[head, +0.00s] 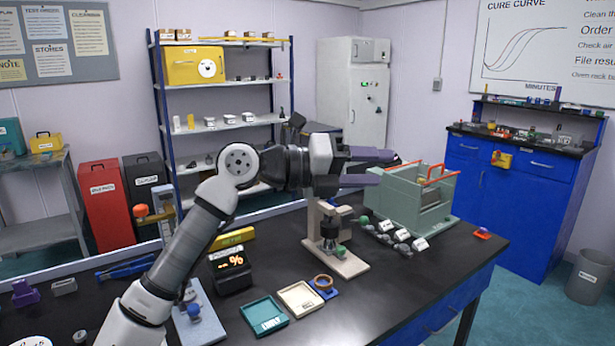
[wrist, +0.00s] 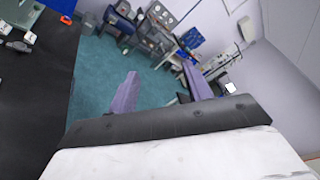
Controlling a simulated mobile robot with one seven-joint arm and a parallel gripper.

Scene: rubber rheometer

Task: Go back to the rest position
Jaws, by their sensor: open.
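My gripper (head: 372,168) is raised well above the black bench (head: 430,268) in the head view, its two purple fingers pointing right. The fingers are apart, with nothing between them. In the wrist view my gripper (wrist: 160,90) also shows two spread purple fingers, with floor and distant furniture beyond. My arm rises from the lower left of the head view and bends at the elbow. The fingertips are left of the grey-green box with orange handles (head: 415,192); I cannot tell the exact gap.
Below stand a beige stand (head: 335,245), a black display (head: 230,270), a teal tray (head: 264,315) and a cream tray (head: 300,298). Several small grey pieces lie before the box. A shelf rack (head: 215,85) and blue cabinet (head: 515,185) stand behind. The air above the bench's right end is free.

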